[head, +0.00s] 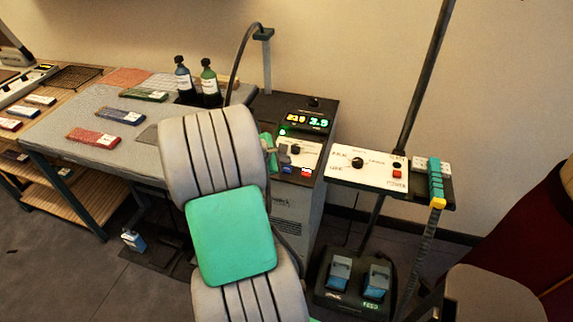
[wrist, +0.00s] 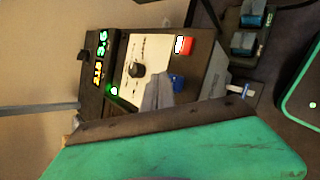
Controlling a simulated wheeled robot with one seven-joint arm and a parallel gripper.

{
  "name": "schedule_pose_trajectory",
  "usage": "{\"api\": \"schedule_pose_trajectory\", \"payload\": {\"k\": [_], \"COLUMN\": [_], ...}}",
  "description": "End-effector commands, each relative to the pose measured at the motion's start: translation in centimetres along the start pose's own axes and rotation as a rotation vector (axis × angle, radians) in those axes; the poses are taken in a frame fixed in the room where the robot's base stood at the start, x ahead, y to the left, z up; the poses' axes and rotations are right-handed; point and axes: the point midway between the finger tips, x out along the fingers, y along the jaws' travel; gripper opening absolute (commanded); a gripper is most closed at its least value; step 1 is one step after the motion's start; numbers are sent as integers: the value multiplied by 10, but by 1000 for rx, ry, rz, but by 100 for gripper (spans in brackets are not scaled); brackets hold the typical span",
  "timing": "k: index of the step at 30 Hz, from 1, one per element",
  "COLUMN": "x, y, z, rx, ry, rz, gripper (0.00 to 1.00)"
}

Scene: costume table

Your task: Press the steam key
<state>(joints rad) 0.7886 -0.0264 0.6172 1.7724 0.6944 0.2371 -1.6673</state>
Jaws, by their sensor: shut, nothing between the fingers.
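The control box (head: 297,221) has a white sloped panel (head: 308,152) with a dark knob, a blue key (head: 288,169) and a red key (head: 306,171) with a lit white part. Which key is for steam cannot be read. The wrist view shows the blue key (wrist: 177,82), the red key (wrist: 184,46) and the knob (wrist: 137,69). My gripper (wrist: 158,92) is shut and empty, its grey tips in front of the panel close to the blue key. Contact cannot be told. In the head view my gripper (head: 283,154) is at the panel's left side, partly hidden by my arm.
A second panel (head: 345,176) on a pole stands to the right with a knob and red button. Blue pedals (head: 338,272) are on the floor below. A padded table (head: 62,137) with bottles (head: 208,84) and coloured packets is left. A lamp-like hose arches behind.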

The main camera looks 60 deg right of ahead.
Motion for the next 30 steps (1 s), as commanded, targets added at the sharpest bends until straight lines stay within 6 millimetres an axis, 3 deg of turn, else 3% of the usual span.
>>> {"api": "schedule_pose_trajectory", "payload": {"k": [9, 24, 30], "x": [-2, -42, -42], "y": [2, 31, 30], "z": [2, 31, 31], "rx": [0, -1, -1], "ry": [0, 0, 0], "rz": [0, 0, -1], "gripper": [0, 0, 0]}}
